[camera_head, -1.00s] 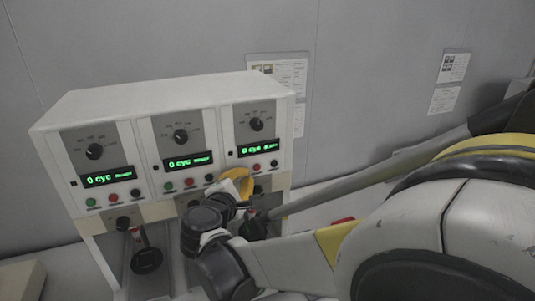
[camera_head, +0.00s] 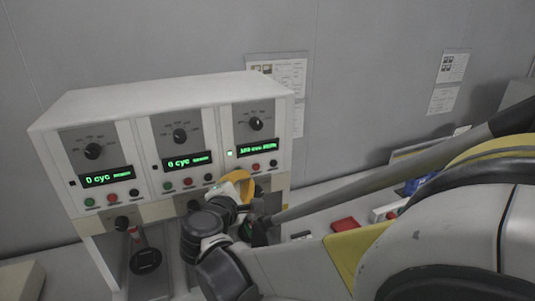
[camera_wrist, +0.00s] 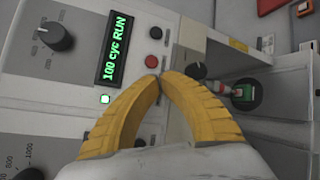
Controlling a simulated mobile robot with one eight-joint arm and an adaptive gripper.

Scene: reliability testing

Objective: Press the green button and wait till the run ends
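The rightmost panel's display (camera_head: 258,149) is lit; in the wrist view this display (camera_wrist: 113,50) reads "100 cyc RUN". A small lamp (camera_wrist: 105,99) beside it glows whitish green and also shows in the head view (camera_head: 230,154). My gripper (camera_wrist: 158,76) has its yellow fingers together at the tips, with nothing seen between them, right by the red button (camera_wrist: 152,61). This panel's green button is hidden, apparently behind the fingers; whether they touch it cannot be told. In the head view, my gripper (camera_head: 243,181) is in front of the panel's lower left.
The middle panel (camera_head: 183,146) and left panel (camera_head: 97,166) show 0 cyc, with dark lamps. A black button (camera_wrist: 155,33) sits beyond the red one. A red-and-green part (camera_wrist: 240,92) is in the bay below. A red object (camera_head: 344,224) lies on the bench at right.

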